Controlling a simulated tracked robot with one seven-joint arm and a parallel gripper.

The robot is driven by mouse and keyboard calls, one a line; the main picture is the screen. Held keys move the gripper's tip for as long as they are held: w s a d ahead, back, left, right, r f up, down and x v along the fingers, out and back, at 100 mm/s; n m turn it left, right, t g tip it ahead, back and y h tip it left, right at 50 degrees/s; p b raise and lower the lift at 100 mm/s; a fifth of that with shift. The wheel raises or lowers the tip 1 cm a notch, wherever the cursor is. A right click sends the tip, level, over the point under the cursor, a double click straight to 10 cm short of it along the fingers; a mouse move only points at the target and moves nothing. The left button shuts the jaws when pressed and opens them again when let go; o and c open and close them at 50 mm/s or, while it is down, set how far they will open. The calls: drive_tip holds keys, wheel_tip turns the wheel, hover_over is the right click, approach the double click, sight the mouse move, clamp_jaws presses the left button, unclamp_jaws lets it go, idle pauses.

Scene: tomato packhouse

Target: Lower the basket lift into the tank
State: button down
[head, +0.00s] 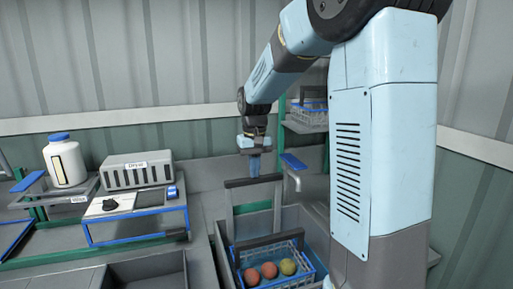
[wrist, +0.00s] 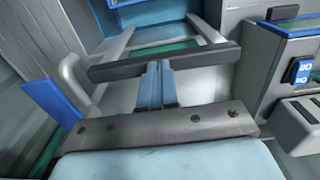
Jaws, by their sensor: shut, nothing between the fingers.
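The basket lift is a grey frame with a dark crossbar on top (head: 253,181); the crossbar also spans the wrist view (wrist: 205,57). The lift stands upright at the grey tank (head: 222,251). A blue-rimmed wire basket (head: 314,272) with a few red and yellowish tomatoes sits at the foot of the frame, within the tank's outline; its depth is hard to judge. My gripper (head: 255,174) points down just above the crossbar's middle. In the wrist view its blue fingers (wrist: 156,72) are together and empty, their tips at the bar. I cannot tell whether they touch it.
A white bottle with a blue cap (head: 66,163) is farther left. A tap (head: 294,178) rises right of the lift. A rack with a basket (head: 309,117) stands behind.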

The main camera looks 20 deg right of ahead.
drive_tip(key=shift+f, duration=4.05)
wheel_tip(320, 180, up, 16)
hover_over(255, 183)
drive_tip(key=w, duration=0.1)
drive_tip(key=shift+w+d, duration=0.1)
drive_tip(key=s+f+t, duration=0.1)
drive_tip(key=s+t, duration=0.4)
drive_tip(key=s, duration=2.1)
drive_tip(key=shift+d+t, duration=0.15)
drive_tip(key=shift+t, duration=0.15)
